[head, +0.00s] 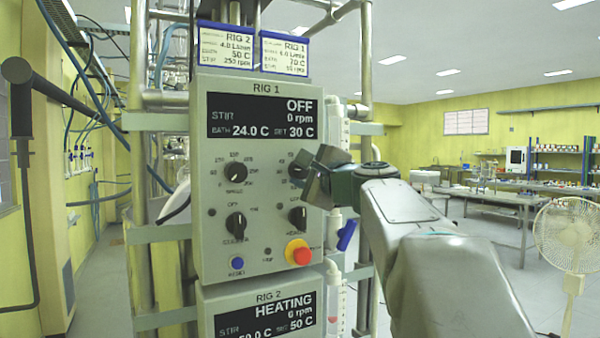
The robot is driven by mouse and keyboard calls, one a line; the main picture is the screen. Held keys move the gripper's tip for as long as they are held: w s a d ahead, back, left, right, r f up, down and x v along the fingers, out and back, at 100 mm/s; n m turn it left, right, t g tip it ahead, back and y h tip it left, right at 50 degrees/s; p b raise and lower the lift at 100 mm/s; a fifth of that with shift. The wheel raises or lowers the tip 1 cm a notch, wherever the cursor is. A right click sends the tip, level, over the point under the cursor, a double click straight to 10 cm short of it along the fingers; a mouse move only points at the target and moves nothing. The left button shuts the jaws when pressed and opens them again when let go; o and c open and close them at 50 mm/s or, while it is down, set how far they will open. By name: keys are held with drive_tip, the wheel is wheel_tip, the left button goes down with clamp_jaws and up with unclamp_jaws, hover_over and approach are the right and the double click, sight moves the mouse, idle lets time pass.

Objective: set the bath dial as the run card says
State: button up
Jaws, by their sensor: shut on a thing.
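The RIG 1 panel (214,258) faces me. Its display (260,117) reads stir OFF, 0 rpm, bath 24.0 C and set 30 C. The upper right dial (295,171) is black and partly hidden; its name is covered. My gripper (306,172) reaches in from the right and is shut on this dial. Above the panel, the RIG 1 run card (285,52) seems to read bath 70 C; its smaller lines are hard to read. The RIG 2 run card (226,46) beside it reads bath 50 C and stir 250 rpm.
The panel also has a speed dial (237,172), two lower switches (236,225), a blue button (237,263) and a red stop button (299,253). The RIG 2 panel (212,310) below reads HEATING, set 50 C. A fan (567,237) stands far right.

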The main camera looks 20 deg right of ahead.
drive_tip(key=m, duration=0.4)
drive_tip(key=shift+h+p, duration=0.3)
drive_tip(key=shift+p, duration=0.1)
drive_tip(key=m+p, duration=0.1)
drive_tip(key=m, duration=0.2)
drive_tip(key=shift+r+m, duration=0.15)
drive_tip(key=shift+m, duration=0.25)
drive_tip(key=shift+d+m+g+h+p, duration=0.1)
drive_tip(key=shift+m+g+h+p, duration=0.3)
drive_tip(key=shift+m+p, duration=3.85)
drive_tip(key=shift+d+m+g+h+p, duration=0.1)
drive_tip(key=shift+m+h+p, duration=0.5)
drive_tip(key=shift+m+p, duration=3.65)
drive_tip(key=m+b, duration=0.3)
drive_tip(key=m, duration=0.1)
drive_tip(key=o, duration=1)
